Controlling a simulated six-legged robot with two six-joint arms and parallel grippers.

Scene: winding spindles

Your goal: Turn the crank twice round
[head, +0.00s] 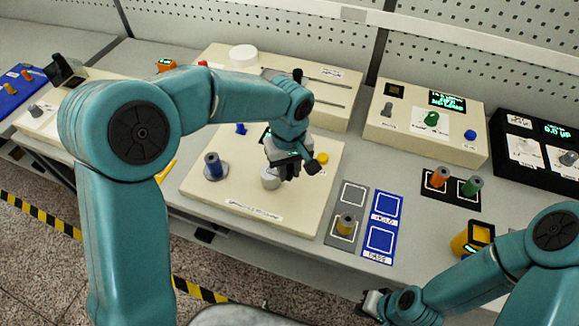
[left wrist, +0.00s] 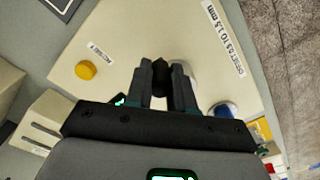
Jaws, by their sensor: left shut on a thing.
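The cream winder box (head: 225,195) lies on the bench in front of me. A pale round hub (head: 270,179) stands on it just under my left gripper (head: 288,172). In the left wrist view, my left gripper (left wrist: 160,80) is shut on a dark knob (left wrist: 160,68), which I take for the crank's handle; the fingers hide most of the crank. A spindle with dark blue winding (head: 213,165) stands on the box, left of the gripper. My right gripper (head: 373,304) is low at the bench's front edge, away from the box; its jaws are unclear.
A yellow button (head: 322,158) sits on the box near the gripper. Right of the box are a grey pad (head: 347,217) with a yellow spindle and blue pads (head: 380,239). Orange (head: 439,177) and green (head: 471,186) spindles stand farther right. A panel with a green knob (head: 431,119) stands behind.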

